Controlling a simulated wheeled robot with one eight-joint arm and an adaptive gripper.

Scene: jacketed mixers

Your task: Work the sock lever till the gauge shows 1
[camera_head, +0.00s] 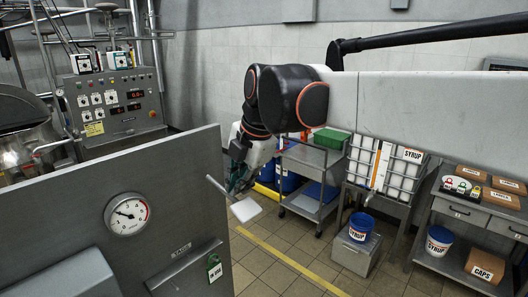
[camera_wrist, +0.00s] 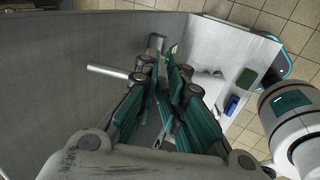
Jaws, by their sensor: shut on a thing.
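The gauge (camera_head: 128,214) is a round white dial on the grey panel; its needle points left and slightly up, and its numbers are too small to read surely. A pale grey rod (camera_head: 217,187), which looks like the sock lever, stands at the panel's right edge with a light flat piece (camera_head: 246,210) near its lower end. The rod also shows in the wrist view (camera_wrist: 107,71), running behind my left finger. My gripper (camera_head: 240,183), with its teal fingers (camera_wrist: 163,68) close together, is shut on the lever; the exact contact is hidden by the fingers.
The grey panel (camera_head: 60,200) fills the lower left, with a green tag (camera_head: 214,268) on its front. A control cabinet (camera_head: 112,100) stands behind it. To the right are a cart (camera_head: 312,160), a syrup rack (camera_head: 385,165) and a bench (camera_head: 470,225). Tiled floor between is open.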

